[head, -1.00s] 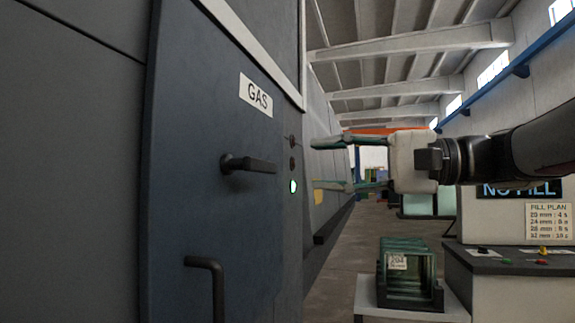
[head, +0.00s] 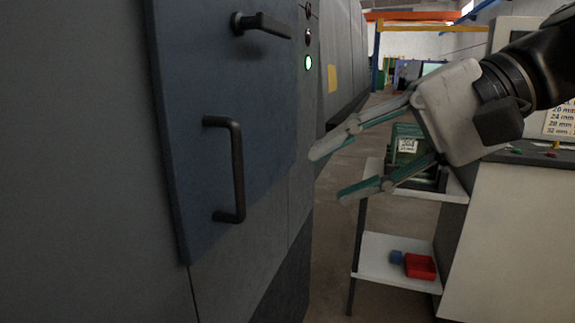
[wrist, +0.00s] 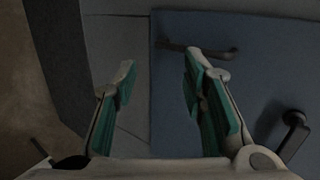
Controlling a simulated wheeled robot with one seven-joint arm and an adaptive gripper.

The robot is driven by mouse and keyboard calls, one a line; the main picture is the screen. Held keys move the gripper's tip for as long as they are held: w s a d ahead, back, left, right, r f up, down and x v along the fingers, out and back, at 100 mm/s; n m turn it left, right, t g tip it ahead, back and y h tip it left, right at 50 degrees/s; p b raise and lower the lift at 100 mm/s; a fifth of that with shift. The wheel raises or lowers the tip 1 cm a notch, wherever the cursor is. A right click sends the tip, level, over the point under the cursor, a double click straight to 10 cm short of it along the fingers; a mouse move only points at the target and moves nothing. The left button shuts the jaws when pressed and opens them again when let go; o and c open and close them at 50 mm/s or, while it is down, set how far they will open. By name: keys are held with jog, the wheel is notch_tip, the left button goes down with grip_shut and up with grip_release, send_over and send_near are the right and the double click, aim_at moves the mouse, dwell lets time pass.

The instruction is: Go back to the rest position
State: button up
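My gripper (head: 335,175) is open and empty in the head view, its two fingers pointing left and down toward the washer. It hangs in front of the trolley, to the right of the blue door (head: 215,130). The door looks shut, with a black lever handle (head: 262,25) at its top and a black pull bar (head: 238,170) below. In the wrist view the open fingers (wrist: 160,75) show nothing between them but the grey panel and the door's edge. The pull bar (wrist: 215,52) shows behind the right fingertip there, and I cannot tell how far apart they are.
A white two-shelf trolley (head: 385,262) carries a green crate (head: 408,135) above and a red bin (head: 420,266) below. A pale console cabinet (head: 510,240) stands at the right. Floor shows between washer and trolley.

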jog(key=s+d+f+n+g+h, duration=0.1)
jog(key=s+d+f+h, duration=0.5)
jog(key=s+f, duration=0.3)
jog(key=s+d+f+n+g+h, duration=0.1)
jog(key=s+d+f+n+h, duration=0.1)
jog(key=s+d+f+h, duration=0.55)
notch_tip(320, 180, up, 19)
jog(key=t+y+p, duration=0.2)
jog(key=t+p, duration=0.1)
jog(key=p, duration=1.8)
jog(key=shift+a+r+t, duration=0.15)
jog(key=shift+a+t, duration=0.15)
jog(key=shift+a, duration=0.1)
